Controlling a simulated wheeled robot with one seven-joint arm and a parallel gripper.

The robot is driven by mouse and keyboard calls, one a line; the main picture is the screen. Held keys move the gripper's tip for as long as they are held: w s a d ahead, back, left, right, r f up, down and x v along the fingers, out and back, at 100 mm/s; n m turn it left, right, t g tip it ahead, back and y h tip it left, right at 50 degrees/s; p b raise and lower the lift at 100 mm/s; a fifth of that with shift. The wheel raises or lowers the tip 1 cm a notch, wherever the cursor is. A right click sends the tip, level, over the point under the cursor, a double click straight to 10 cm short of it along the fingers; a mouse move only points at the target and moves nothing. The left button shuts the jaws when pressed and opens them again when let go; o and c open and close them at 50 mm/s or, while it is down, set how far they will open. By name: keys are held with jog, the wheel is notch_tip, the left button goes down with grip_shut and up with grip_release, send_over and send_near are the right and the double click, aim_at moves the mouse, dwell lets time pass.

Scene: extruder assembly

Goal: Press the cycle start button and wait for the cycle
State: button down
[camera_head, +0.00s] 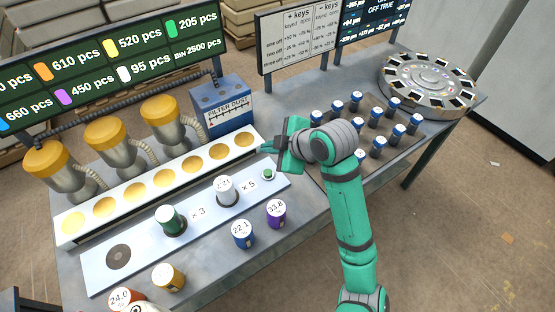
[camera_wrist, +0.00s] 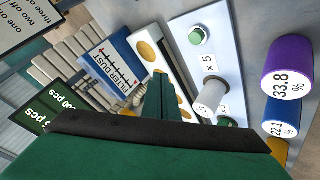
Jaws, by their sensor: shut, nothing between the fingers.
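The green button (camera_head: 268,175), which I take as the cycle start button, sits at the right end of the pale panel (camera_head: 205,228). In the wrist view the button (camera_wrist: 196,36) stands clear of the fingers. My gripper (camera_head: 266,147) is shut and empty, above the right end of the row of yellow discs and behind the button in the head view. In the wrist view my gripper (camera_wrist: 160,92) shows its fingers together, apart from the button. A green cylinder (camera_head: 171,220) marked x 3 and a white cylinder (camera_head: 226,190) marked x 5 stand on the same panel.
Loose labelled canisters, such as the purple one (camera_head: 276,213) and blue one (camera_head: 242,234), stand along the front edge. The filter dust box (camera_head: 222,105) and yellow-topped hoppers (camera_head: 105,132) stand behind. Several small blue cylinders and a round carousel (camera_head: 428,84) are at right.

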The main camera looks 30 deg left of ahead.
aim_at(271, 175)
jog(key=shift+w+d, duration=0.1)
jog(key=shift+w, duration=0.1)
jog(key=shift+f, duration=0.1)
jog(key=shift+f, duration=4.3)
jog(key=shift+f, duration=0.15)
jog(key=shift+f, duration=0.3)
